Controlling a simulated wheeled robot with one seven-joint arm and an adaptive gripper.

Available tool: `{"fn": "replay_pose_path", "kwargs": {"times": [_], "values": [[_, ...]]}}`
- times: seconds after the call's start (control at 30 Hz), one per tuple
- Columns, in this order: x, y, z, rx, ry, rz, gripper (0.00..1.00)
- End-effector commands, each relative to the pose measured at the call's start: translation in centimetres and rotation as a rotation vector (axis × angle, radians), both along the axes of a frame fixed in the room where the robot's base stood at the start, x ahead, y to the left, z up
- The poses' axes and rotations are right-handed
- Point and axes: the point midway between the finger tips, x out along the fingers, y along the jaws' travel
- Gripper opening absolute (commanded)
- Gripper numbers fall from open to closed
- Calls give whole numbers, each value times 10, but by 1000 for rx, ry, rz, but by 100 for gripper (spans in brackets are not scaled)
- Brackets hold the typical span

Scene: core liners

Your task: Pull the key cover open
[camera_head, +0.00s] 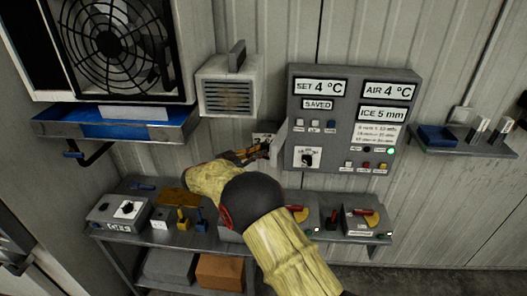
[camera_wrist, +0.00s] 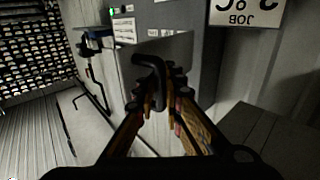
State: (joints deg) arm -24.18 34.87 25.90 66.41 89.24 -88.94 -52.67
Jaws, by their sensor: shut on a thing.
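The grey control box (camera_head: 340,90) hangs on the ribbed wall. A pale flat key cover (camera_head: 279,143) stands out at an angle from the box's lower left edge. The white key switch plate (camera_head: 308,157) with its dark knob shows uncovered to its right. My gripper (camera_head: 262,150) is at the cover's left side, shut on the cover's handle. In the wrist view the cover is a grey plate (camera_wrist: 182,48), and its black bent handle (camera_wrist: 150,68) sits between my gripper's fingers (camera_wrist: 158,92). The cover's hinge is not clear to see.
Below stands a bench (camera_head: 190,238) with several switch boxes. A vented box (camera_head: 228,88) and a fan unit (camera_head: 110,40) are at upper left. A small shelf (camera_head: 465,145) is at right. A "JOB" sign (camera_wrist: 246,12) is on the wall near my gripper.

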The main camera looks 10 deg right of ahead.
Motion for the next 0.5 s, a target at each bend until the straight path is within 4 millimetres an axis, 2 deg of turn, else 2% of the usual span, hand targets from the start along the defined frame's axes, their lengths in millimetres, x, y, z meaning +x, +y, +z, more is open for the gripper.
{"fn": "replay_pose_path", "kwargs": {"times": [0.13,0.17,0.27,0.5], "values": [[0,1,1,-1,0,1,0],[0,1,1,-1,0,1,11],[0,1,1,-1,0,1,16],[0,0,1,-1,0,1,16]]}}
